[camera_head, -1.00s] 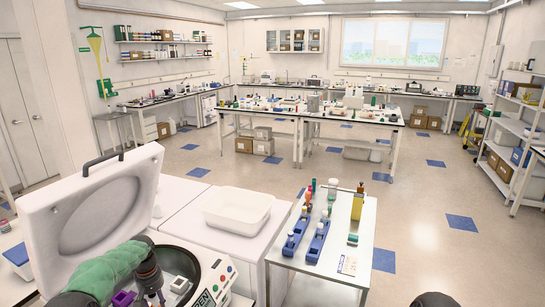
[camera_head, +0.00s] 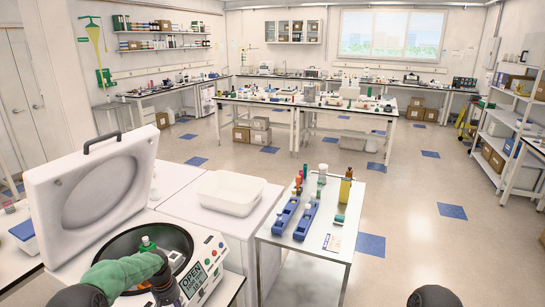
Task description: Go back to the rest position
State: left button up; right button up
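My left arm comes in from the lower left, in front of the open centrifuge (camera_head: 205,262). My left gripper (camera_head: 168,290) is a dark shape low in the picture, over the front of the machine. Its fingertips are not clear, so I cannot tell whether it is open or holds anything. The centrifuge lid (camera_head: 90,192) stands raised, and its display reads OPEN. A small green-topped thing (camera_head: 147,243) shows in the bowl; my arm hides part of the bowl. Of my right arm only a dark rounded part shows at the bottom edge; my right gripper is out of view.
A white tub (camera_head: 228,192) sits on a white surface right of the centrifuge. A small metal table (camera_head: 325,250) holds two blue racks (camera_head: 285,215) (camera_head: 305,221), several bottles and a yellow bottle (camera_head: 345,188). Open floor lies to the right. Benches stand farther back.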

pick_arm(q)
jog(key=s+d+f+m+h+b, duration=0.1)
jog(key=s+d+f+b, duration=0.1)
jog(key=s+d+f, duration=0.55)
jog(key=s+d+f+m+h+b, duration=0.1)
jog(key=s+d+f+b, duration=0.1)
jog(key=s+d+f, duration=0.5)
jog(key=s+d+f+b, duration=0.1)
jog(key=s+d+f, duration=0.2)
jog(key=s, duration=0.3)
jog(key=s+d+f+b, duration=0.1)
jog(key=s+d+f, duration=0.2)
jog(key=s, duration=0.3)
jog(key=s+d+f+h+b, duration=0.1)
jog(key=s+d+f, duration=0.2)
jog(key=s, duration=0.3)
jog(key=shift+s+m, duration=0.25)
jog(key=shift+m, duration=0.05)
